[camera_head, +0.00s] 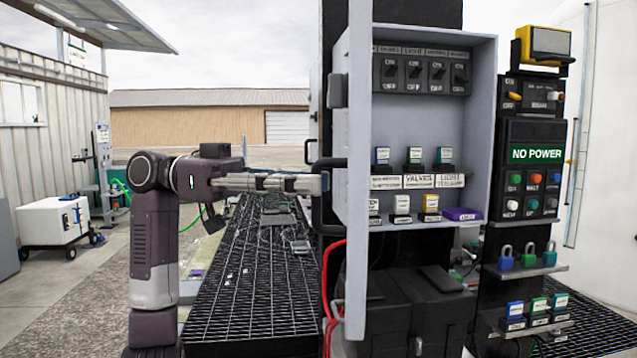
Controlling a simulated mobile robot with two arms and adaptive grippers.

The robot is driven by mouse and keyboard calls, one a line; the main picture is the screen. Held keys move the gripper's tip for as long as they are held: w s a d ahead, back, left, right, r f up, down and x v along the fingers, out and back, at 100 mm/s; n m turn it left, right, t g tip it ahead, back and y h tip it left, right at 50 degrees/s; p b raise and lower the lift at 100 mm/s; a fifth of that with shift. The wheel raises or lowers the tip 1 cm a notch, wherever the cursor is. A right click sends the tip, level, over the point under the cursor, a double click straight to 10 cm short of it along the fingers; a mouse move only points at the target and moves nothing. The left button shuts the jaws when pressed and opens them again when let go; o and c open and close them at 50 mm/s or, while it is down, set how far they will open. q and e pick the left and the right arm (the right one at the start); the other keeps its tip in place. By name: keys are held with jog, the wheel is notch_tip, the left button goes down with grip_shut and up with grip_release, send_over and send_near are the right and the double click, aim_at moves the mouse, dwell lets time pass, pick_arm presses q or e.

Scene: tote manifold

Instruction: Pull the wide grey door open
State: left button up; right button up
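The wide grey door (356,120) is the tall narrow panel left of the shallow grey cabinet (485,130). It stands swung out toward me, seen nearly edge-on, and the cabinet's inside is in plain view. A black bar handle (318,218) sticks out on the door's left side. My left gripper (318,183) comes in level from the left, its light grey fingers reaching the handle at mid height. The fingers lie close together and cover part of the bar; whether they grip it is unclear. My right gripper is out of view.
The cabinet holds a row of black switches (425,73) and several small labelled blocks. A black control column (535,155) reading "NO POWER" stands to its right. A black grating (250,275) lies under my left arm. Red cables (329,290) hang below the handle. Open ground lies left.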

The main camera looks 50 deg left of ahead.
pick_arm(q)
jog(key=v, duration=1)
dwell(0.3)
